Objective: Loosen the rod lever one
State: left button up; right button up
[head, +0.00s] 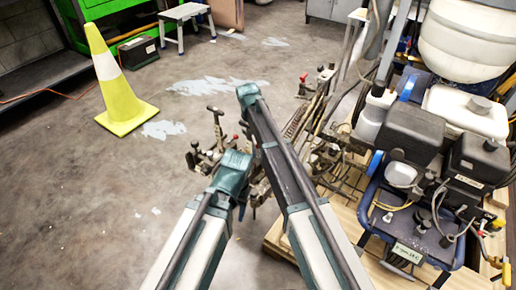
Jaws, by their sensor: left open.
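A cluster of small levers and clamps (204,155) on a metal rod assembly stands just left of my arms in the head view. One lever with a dark cross handle (216,112) rises above the cluster. I cannot tell which of these is rod lever one. My left gripper (242,194) is open, low beside the cluster's right side, partly hidden by its own wrist. Whether it touches a lever cannot be told. My right arm reaches farther, its teal end (247,95) right of the cross handle; its fingers cannot be made out.
The line striper (412,135), with its engine, hoses and white tank, stands on a wooden pallet (280,240) at the right. More levers (304,84) rise behind my right arm. A yellow cone (118,95) stands at upper left. The floor at left is clear.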

pick_arm(q)
notch_tip(320, 180, up, 14)
jog(key=p, duration=1.3)
jog(key=shift+f, duration=0.25)
pick_arm(e)
jog(key=v, duration=1.4)
jog(key=shift+f, duration=0.1)
